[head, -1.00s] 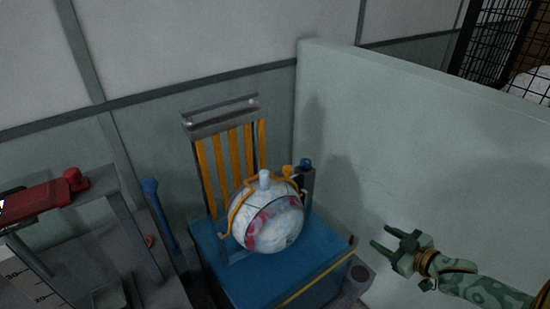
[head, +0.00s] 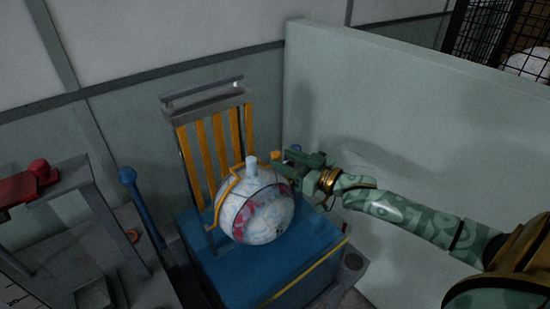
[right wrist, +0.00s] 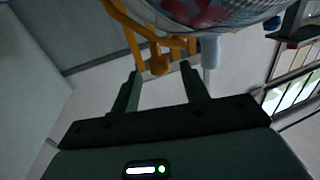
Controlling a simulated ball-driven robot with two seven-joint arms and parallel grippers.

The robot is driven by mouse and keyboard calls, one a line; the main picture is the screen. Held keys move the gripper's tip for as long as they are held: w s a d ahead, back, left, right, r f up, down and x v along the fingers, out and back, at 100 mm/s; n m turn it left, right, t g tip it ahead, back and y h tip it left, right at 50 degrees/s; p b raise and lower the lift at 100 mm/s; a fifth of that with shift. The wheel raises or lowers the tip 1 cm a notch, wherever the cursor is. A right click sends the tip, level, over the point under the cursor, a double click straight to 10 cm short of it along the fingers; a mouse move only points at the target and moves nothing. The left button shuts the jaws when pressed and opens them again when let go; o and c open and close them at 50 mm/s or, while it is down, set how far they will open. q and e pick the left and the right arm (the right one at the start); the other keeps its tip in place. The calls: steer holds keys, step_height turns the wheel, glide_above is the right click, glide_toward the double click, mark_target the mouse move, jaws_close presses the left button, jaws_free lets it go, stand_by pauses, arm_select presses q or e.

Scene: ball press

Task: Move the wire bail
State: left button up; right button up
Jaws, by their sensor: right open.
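The wire bail (head: 229,190) is a yellow-orange bent wire that runs around the white ball with red patches (head: 262,222). Its rounded orange end knob (head: 275,156) shows at the ball's upper right. In the right wrist view, the bail's knob (right wrist: 160,66) appears ahead of and between my fingertips, with the ball (right wrist: 225,12) above. My right gripper (head: 290,164) is open beside the knob and holds nothing. It also shows in the right wrist view (right wrist: 162,82). Whether a finger touches the bail I cannot tell. My left gripper is out of view.
The ball sits on a blue box-like base (head: 222,272) before an upright yellow-slatted rack (head: 207,150). A blue-handled lever (head: 128,178) and a grey frame with a red part (head: 40,172) stand at left. A pale partition (head: 400,130) rises behind my right arm.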

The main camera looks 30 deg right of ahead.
mark_target(280, 157)
steer(key=shift+b+x, duration=0.3)
steer(key=shift+x, duration=1.6)
